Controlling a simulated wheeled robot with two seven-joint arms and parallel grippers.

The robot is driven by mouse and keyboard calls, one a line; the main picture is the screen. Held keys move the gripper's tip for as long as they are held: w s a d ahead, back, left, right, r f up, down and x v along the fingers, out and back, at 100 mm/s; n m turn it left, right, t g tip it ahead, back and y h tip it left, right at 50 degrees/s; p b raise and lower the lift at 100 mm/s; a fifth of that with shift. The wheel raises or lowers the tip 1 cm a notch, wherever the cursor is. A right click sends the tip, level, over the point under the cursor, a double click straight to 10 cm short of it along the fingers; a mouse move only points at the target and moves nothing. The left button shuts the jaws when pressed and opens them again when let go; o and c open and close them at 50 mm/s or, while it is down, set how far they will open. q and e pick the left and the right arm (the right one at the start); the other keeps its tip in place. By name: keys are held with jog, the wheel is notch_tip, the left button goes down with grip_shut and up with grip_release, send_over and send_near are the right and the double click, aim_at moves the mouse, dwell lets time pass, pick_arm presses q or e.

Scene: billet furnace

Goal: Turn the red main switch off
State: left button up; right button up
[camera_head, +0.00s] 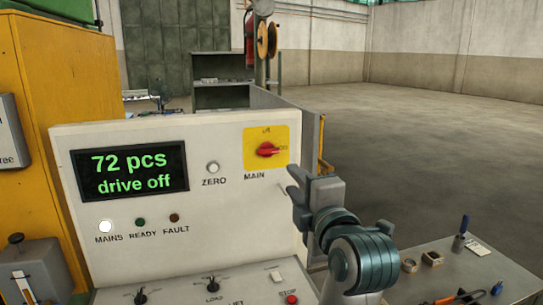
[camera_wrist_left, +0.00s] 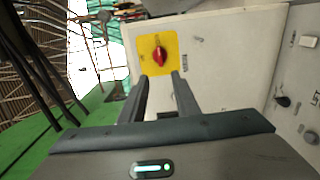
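The red main switch (camera_head: 267,149) sits on a yellow plate (camera_head: 253,163) at the upper right of the light grey panel, above the label MAIN. Its red handle lies roughly sideways, with its pointer toward the ON mark at the right. My left gripper (camera_head: 294,181) is just below and right of the plate, apart from the switch. In the left wrist view its two fingers (camera_wrist_left: 160,79) are spread and empty, with the red switch (camera_wrist_left: 159,56) beyond the gap between the tips. My right gripper is in neither view.
The panel display (camera_head: 130,172) reads "72 pcs, drive off". The white MAINS lamp (camera_head: 106,226) looks lit. A ZERO button (camera_head: 212,168) sits left of the switch. Knobs and a red stop button (camera_head: 291,299) are below. A side table (camera_head: 455,275) holds small items at right.

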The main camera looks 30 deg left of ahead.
aim_at(269, 153)
pick_arm(q)
jog(key=p+x, duration=0.5)
jog(key=x, duration=1.2)
jog(key=shift+a, duration=0.2)
jog(key=shift+c, duration=0.2)
grip_shut()
